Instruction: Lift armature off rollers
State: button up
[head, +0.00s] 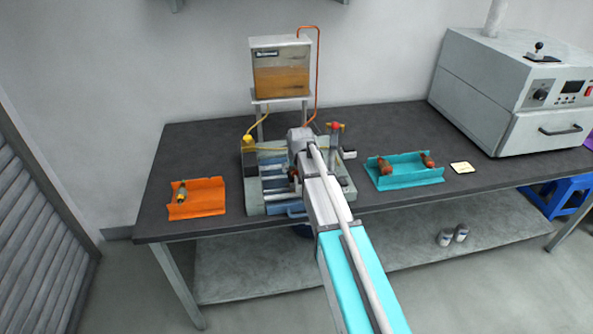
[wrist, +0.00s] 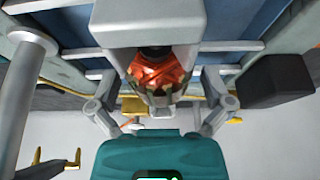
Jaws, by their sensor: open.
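The armature (wrist: 160,72), with red-orange windings and a metal commutator, shows between the fingers of my gripper (wrist: 158,118) in the wrist view. The fingers are open, one on each side of it, and I see a gap on both sides. Whether it rests on the rollers is hidden. In the head view my arm covers most of the roller machine (head: 257,207), and my gripper is hidden above its middle. A small reddish part of something on the machine shows just left of my arm.
An orange tray (head: 211,210) with one armature (head: 182,192) lies left. A teal tray (head: 408,181) with two armatures (head: 385,166) lies right. A tank (head: 280,82) stands behind the machine. A grey oven (head: 490,90) stands at the right.

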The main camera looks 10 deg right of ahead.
jog(key=c, duration=1.3)
jog(key=shift+r, duration=0.1)
notch_tip(320, 180, up, 2)
jog(key=p, duration=0.2)
jog(key=shift+r+p, duration=0.25)
jog(key=shift+p, duration=0.15)
jog(key=s+d+r+p, duration=0.2)
jog(key=s+r+p, duration=0.1)
jog(key=s, duration=0.1)
jog(key=s+d+r+p, duration=0.2)
jog(key=s+r+p, duration=0.1)
jog(key=s+r, duration=0.1)
jog(key=s+d+r+p, duration=0.2)
jog(key=s+r+p, duration=0.1)
jog(key=s+p, duration=0.1)
jog(key=shift+s+d+r, duration=0.15)
jog(key=shift+s, duration=0.1)
